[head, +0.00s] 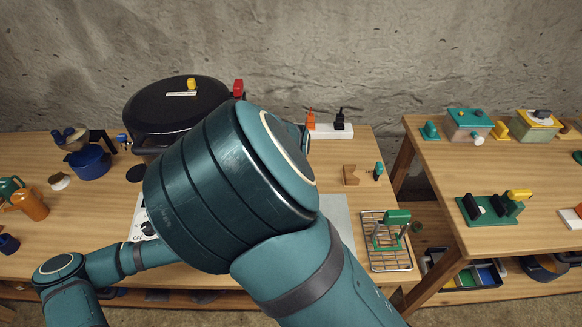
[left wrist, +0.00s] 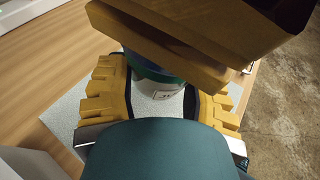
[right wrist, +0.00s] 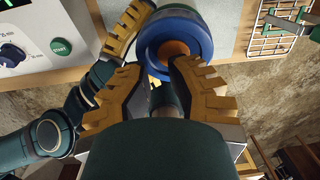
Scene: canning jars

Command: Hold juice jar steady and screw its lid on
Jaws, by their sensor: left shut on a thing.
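In the left wrist view the juice jar (left wrist: 160,92) is pale with a small label and a green and blue upper part. My left gripper (left wrist: 162,98) is shut around it, one yellow finger on each side. In the right wrist view a round blue lid (right wrist: 205,38) with an orange-brown middle shows from above. My right gripper (right wrist: 166,68) has its yellow fingertips at the lid's near side, with a gap between them. I cannot tell whether they touch the lid. In the head view my right arm hides the jar and both grippers.
A large black pot (head: 158,108) stands behind my arm. A control panel with a green start button (right wrist: 60,47) is at the left in the right wrist view. A wire rack (head: 390,258) lies right of the pale mat (head: 340,222). A second table (head: 440,165) holds boxes.

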